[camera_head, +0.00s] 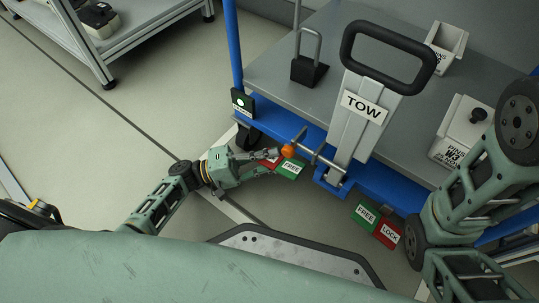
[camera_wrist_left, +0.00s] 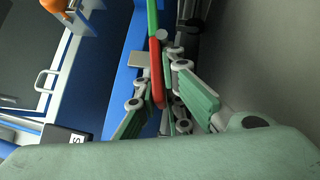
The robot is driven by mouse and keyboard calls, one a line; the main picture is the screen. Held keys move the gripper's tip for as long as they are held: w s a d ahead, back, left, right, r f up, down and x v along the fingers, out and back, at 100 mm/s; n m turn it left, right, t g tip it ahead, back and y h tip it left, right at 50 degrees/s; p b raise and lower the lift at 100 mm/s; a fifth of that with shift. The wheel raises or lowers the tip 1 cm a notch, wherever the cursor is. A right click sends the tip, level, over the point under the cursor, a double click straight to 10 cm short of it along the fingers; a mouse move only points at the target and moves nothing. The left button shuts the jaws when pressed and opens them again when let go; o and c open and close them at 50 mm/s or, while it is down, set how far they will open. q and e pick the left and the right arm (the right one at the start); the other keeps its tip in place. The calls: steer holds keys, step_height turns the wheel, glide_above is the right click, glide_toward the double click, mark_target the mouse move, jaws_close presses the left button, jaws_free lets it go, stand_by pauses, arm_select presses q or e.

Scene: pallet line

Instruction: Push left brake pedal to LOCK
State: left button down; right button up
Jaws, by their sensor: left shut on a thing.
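The left brake pedal (camera_head: 291,168) is a two-coloured plate at the lower left of the blue cart frame. Its green half reads FREE, and its red half is partly covered by my left gripper (camera_head: 268,162). In the left wrist view the pedal (camera_wrist_left: 156,70) appears edge-on, with its red end between the fingers of my left gripper (camera_wrist_left: 168,95) and its green part beyond them. The gripper is shut on the pedal. The right brake pedal (camera_head: 378,224) shows green FREE and red LOCK halves. My right arm enters at the right; its gripper is out of view.
The grey cart deck (camera_head: 270,78) carries a black tow handle (camera_head: 388,50) with a TOW plate and white PINS bins (camera_head: 460,130). An orange knob (camera_head: 288,151) on a metal rod sits just above the left pedal. A grey shelf (camera_head: 150,22) stands at the upper left; floor between is clear.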

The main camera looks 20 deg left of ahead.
arm_select(q)
steer(key=c, duration=2.2)
jaws_free()
steer(key=shift+o, duration=0.2)
steer(key=shift+a, duration=0.1)
steer(key=v, duration=1.2)
steer(key=shift+f, duration=0.1)
